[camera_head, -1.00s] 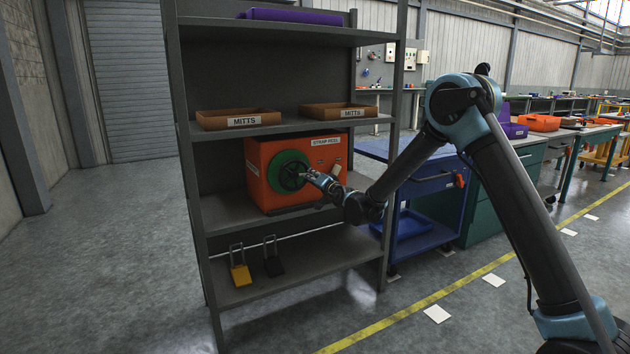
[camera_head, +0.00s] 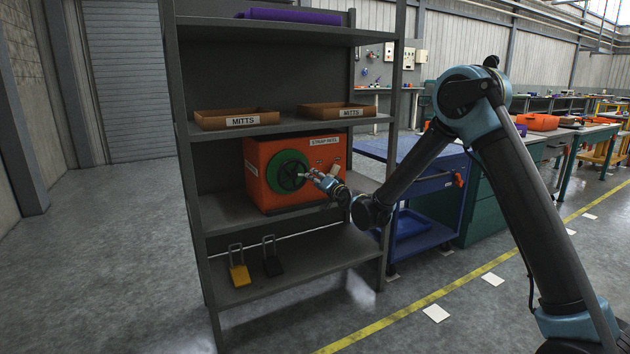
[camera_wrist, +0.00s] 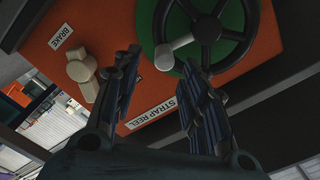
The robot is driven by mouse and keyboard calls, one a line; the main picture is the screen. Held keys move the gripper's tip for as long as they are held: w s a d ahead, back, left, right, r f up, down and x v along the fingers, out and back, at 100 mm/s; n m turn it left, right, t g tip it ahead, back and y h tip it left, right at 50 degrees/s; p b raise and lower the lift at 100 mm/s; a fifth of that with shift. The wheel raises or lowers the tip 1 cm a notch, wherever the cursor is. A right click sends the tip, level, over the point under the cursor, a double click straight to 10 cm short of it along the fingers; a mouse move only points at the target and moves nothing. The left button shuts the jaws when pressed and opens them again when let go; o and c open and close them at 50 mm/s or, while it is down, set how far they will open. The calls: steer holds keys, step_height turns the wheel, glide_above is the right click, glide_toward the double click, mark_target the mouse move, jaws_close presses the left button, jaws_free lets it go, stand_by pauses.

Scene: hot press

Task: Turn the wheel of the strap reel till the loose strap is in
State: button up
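The strap reel is an orange box (camera_head: 262,194) on the middle shelf, labelled STRAP REEL. Its wheel (camera_head: 293,174) is a dark spoked ring on a green disc on the front, and it shows upside down in the wrist view (camera_wrist: 248,40). A light grey crank handle (camera_wrist: 174,49) sticks out from the wheel's rim. My gripper (camera_head: 307,176) is in front of the wheel's right side. In the wrist view my gripper (camera_wrist: 160,75) is open, its dark fingers apart, with the handle just beyond the gap between them. I cannot make out the loose strap.
A pale knob (camera_wrist: 85,75) beside a BRAKE label is close to one finger. Two MITTS trays (camera_head: 237,118) (camera_head: 340,111) stand on the shelf above. A yellow padlock (camera_head: 240,274) and a black one (camera_head: 273,265) are on the shelf below. A blue cart (camera_head: 430,185) stands right of the rack.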

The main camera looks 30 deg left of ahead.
steer(key=v, duration=0.8)
steer(key=shift+d, duration=0.25)
steer(key=shift+w, duration=0.1)
